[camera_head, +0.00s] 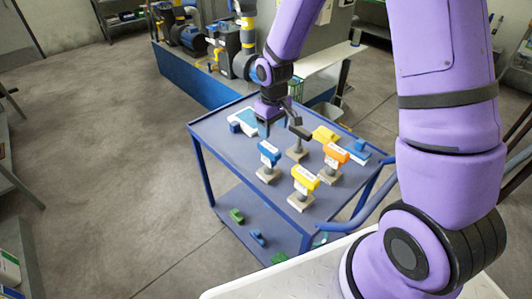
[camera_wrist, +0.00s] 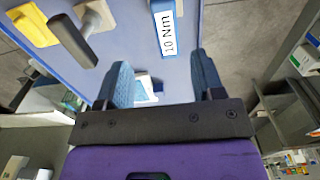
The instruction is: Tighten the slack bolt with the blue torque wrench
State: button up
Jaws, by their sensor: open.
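The blue torque wrench (camera_head: 268,153) stands upright on a small pale base at the left front of the cart top. In the wrist view a blue part (camera_wrist: 164,8) with a "10 Nm" label shows at the top, beyond my fingertips. My gripper (camera_head: 268,122) is above the cart, behind the blue wrench. In the wrist view its two blue-grey fingers (camera_wrist: 161,62) are spread wide with nothing gripped. A yellow wrench (camera_head: 305,178) and an orange wrench (camera_head: 336,153) stand on similar bases. I cannot make out which piece holds the slack bolt.
A dark-handled piece on a grey post (camera_head: 297,150) stands close right of my gripper; its dark handle (camera_wrist: 72,40) is left in the wrist view. Yellow (camera_head: 325,134) and blue (camera_head: 357,151) blocks lie at the cart's right. The cart top (camera_head: 240,153) is bare at front left.

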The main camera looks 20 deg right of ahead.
aim_at(269, 147)
jog(key=shift+w+a+f, duration=0.15)
jog(key=shift+f, duration=0.6)
notch_tip(269, 147, down, 5)
jog(key=shift+f, duration=0.15)
jog(key=f, duration=0.3)
jog(key=shift+a+f, duration=0.35)
jog(key=shift+f, duration=0.7)
grip_shut()
jog(key=shift+r, duration=0.1)
